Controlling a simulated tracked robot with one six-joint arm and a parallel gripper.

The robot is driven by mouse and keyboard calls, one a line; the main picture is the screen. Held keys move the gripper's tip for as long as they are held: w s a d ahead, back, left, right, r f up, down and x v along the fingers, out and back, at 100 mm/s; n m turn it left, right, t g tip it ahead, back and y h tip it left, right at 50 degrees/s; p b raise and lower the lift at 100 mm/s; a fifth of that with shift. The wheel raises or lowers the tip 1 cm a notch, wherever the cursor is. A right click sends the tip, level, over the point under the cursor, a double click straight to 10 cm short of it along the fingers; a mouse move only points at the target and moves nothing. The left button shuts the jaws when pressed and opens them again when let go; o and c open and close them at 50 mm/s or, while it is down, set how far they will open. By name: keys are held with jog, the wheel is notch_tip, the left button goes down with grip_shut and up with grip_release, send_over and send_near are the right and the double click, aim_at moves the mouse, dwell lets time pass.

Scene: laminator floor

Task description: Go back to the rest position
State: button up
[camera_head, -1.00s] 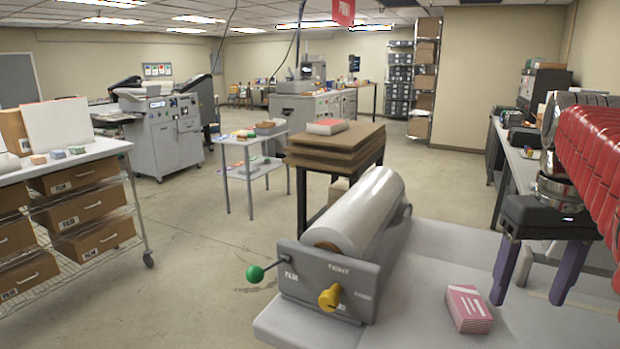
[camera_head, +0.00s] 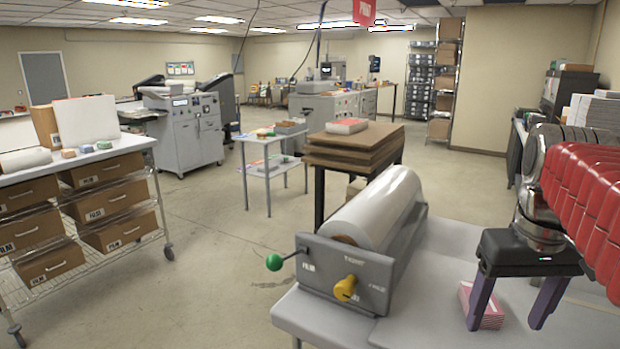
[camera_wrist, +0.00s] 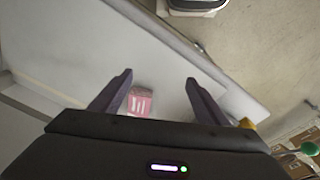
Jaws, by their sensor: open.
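My gripper (camera_head: 508,315) is at the right of the head view, fingers pointing down, open with nothing between its fingers. Its two purple fingers also show apart in the wrist view (camera_wrist: 158,80). A pink-and-white box (camera_head: 490,318) sits on the grey table behind the gripper, partly hidden by a finger in the head view. In the wrist view the box (camera_wrist: 140,101) lies beyond the fingers, near the left one. I cannot tell how far above the table the fingertips are.
A laminator unit with a large film roll (camera_head: 380,212), a green-knobbed lever (camera_head: 274,262) and a yellow knob (camera_head: 345,288) stands on the grey table (camera_head: 425,325). A wire shelf cart with drawers (camera_head: 121,212) stands at left. Open floor (camera_head: 215,240) lies between.

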jog(key=s+a+f+n+t, duration=0.1)
jog(key=s+a+f+t, duration=0.3)
jog(key=a+f, duration=0.8)
jog(key=a, duration=0.4)
jog(key=shift+s+a+n+y, duration=0.2)
jog(key=shift+n+y, duration=0.1)
jog(key=shift+n, duration=0.1)
jog(key=shift+d+f, duration=0.1)
jog(key=shift+c, duration=0.4)
